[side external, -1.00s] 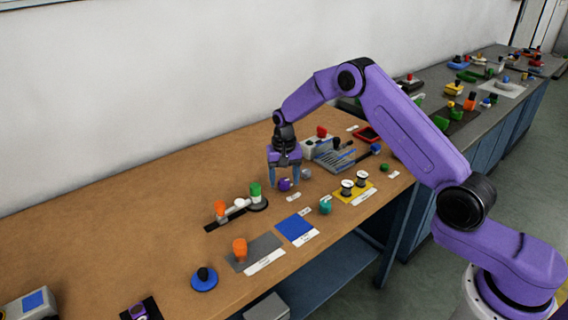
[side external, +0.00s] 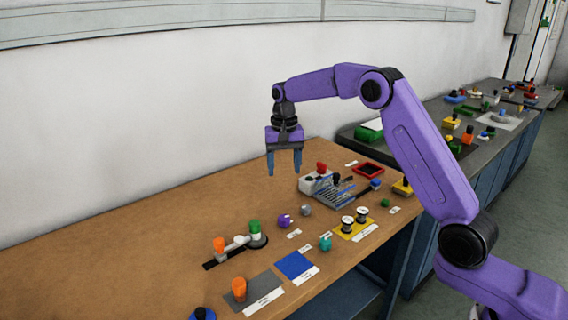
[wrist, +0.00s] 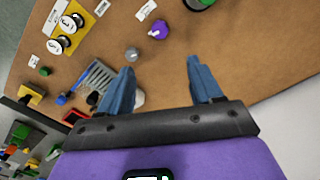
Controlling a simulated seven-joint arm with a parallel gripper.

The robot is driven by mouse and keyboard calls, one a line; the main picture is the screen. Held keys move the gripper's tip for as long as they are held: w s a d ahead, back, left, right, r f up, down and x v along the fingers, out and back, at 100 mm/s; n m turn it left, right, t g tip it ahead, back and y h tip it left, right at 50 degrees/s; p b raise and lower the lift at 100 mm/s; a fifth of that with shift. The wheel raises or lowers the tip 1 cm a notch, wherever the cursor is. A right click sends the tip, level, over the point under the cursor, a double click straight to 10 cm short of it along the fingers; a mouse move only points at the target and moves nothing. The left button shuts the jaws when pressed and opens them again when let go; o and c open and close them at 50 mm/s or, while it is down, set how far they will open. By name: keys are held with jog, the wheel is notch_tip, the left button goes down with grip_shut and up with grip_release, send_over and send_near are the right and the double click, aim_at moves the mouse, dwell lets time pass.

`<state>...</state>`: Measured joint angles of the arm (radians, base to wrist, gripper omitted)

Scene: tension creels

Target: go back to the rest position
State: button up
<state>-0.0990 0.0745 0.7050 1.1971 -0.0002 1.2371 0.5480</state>
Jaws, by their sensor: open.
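My gripper (side external: 285,162) is open and empty, held above the wooden bench (side external: 130,240) with its blue fingers pointing down. In the wrist view the two blue fingers (wrist: 160,80) stand apart with nothing between them. A purple spool-like piece (side external: 284,221) sits on the bench below my gripper. It also shows in the wrist view (wrist: 159,30), beyond the fingertips. A grey knob (side external: 306,210) lies beside it.
A grey rack with a red knob (side external: 321,168) stands right of my gripper. A yellow mat (side external: 348,236) holds white-topped spools. A blue mat (side external: 295,265), a grey mat with an orange piece (side external: 239,288) and a green-topped post (side external: 255,228) are nearer the front. The bench's left is clear.

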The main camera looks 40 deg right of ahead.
jog(key=shift+r, duration=0.25)
jog(key=s+a+r+n, duration=0.2)
jog(key=s+a+n, duration=0.3)
jog(key=s, duration=0.5)
jog(key=s+a+r+n, duration=0.2)
jog(key=s+a+n, duration=0.3)
jog(key=s, duration=0.6)
jog(key=s+d+f+n, duration=0.2)
jog(key=s+d+n, duration=0.1)
jog(key=s, duration=0.8)
jog(key=s+d+f+n, duration=0.1)
jog(key=s+d+n, duration=0.3)
jog(key=s, duration=0.8)
jog(key=shift+f+n, duration=0.4)
jog(key=shift+n, duration=0.4)
